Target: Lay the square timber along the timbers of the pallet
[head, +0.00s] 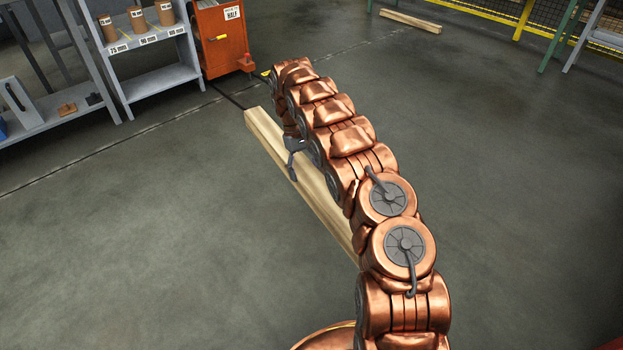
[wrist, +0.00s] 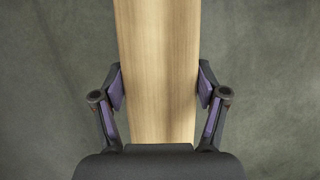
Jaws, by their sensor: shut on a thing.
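The square timber (head: 313,192) is a long pale wooden beam. In the head view it runs from upper left to lower right, and my copper arm hides part of it. My gripper (head: 292,160) is at the timber, partly hidden by the arm. In the wrist view the timber (wrist: 157,70) runs straight up the picture between the two fingers of my gripper (wrist: 160,88), one pad against each side. My gripper is shut on the timber. I cannot tell how high the timber is above the floor. No pallet shows clearly in either view.
A grey shelf (head: 150,85) with brown cylinders stands at the upper left, beside an orange cabinet (head: 222,40). Another wooden beam (head: 411,20) lies on the floor at the top right, near a yellow barrier (head: 470,14). The floor (head: 510,170) on the right is clear.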

